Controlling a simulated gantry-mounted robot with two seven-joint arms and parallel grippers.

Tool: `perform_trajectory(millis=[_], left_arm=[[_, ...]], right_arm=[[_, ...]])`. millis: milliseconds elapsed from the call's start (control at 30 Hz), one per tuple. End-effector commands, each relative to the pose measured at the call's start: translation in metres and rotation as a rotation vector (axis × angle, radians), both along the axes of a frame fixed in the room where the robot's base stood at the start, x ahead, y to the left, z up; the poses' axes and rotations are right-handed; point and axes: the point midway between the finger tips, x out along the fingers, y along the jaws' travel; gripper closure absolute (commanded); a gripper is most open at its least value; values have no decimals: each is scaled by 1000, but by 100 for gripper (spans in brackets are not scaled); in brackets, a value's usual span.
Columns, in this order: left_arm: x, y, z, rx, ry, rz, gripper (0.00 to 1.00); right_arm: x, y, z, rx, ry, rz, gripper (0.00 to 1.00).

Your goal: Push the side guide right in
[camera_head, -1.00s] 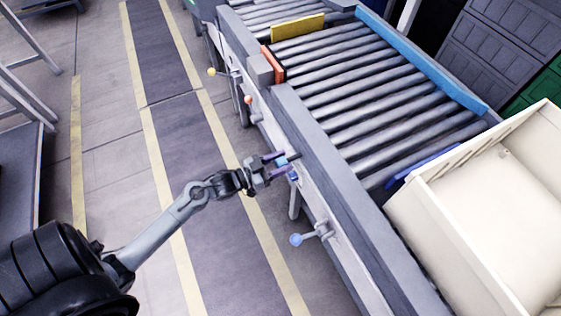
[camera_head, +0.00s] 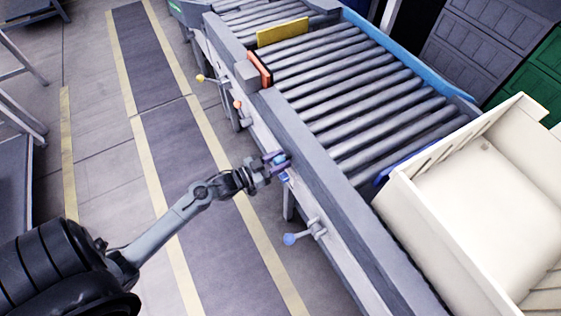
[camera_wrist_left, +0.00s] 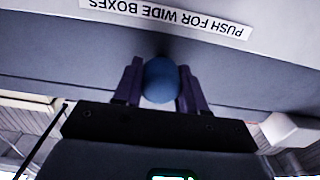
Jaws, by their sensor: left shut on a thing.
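My left gripper (camera_head: 275,161) is at the near side of the roller conveyor, against its grey side beam. In the left wrist view its two purple fingers (camera_wrist_left: 160,84) are closed on either side of a round blue knob (camera_wrist_left: 160,80). The knob sits in front of the beam, under an upside-down label (camera_wrist_left: 165,17) reading "PUSH FOR WIDE BOXES". A long blue rail (camera_head: 410,52), apparently the side guide, runs along the far side of the rollers. Any link between knob and rail is hidden. My right gripper is not in view.
Levers with a yellow knob (camera_head: 200,78), an orange knob (camera_head: 237,104) and a blue knob (camera_head: 290,239) stick out from the conveyor's near side. A yellow plate (camera_head: 283,32) stands across the rollers. A cream tote (camera_head: 405,205) is at the right. The visible rollers carry no boxes.

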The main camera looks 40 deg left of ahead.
Motion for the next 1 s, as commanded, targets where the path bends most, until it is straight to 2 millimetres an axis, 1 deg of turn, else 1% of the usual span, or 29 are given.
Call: perform_trajectory(millis=[33,67,100,200,467,633,767,1000], left_arm=[[0,0,-2,0,3,0,100],[0,0,-2,0,3,0,58],[0,0,-2,0,3,0,52],[0,0,-2,0,2,0,38],[0,0,-1,1,2,0,38],[-9,3,-1,1,4,0,38],[-26,8,0,1,5,0,38],[-66,19,0,2,6,0,38]], right_arm=[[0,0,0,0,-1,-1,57],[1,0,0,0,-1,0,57],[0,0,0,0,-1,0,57],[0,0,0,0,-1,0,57],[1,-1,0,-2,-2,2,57],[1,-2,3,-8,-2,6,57],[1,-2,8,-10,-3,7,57],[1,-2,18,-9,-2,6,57]])
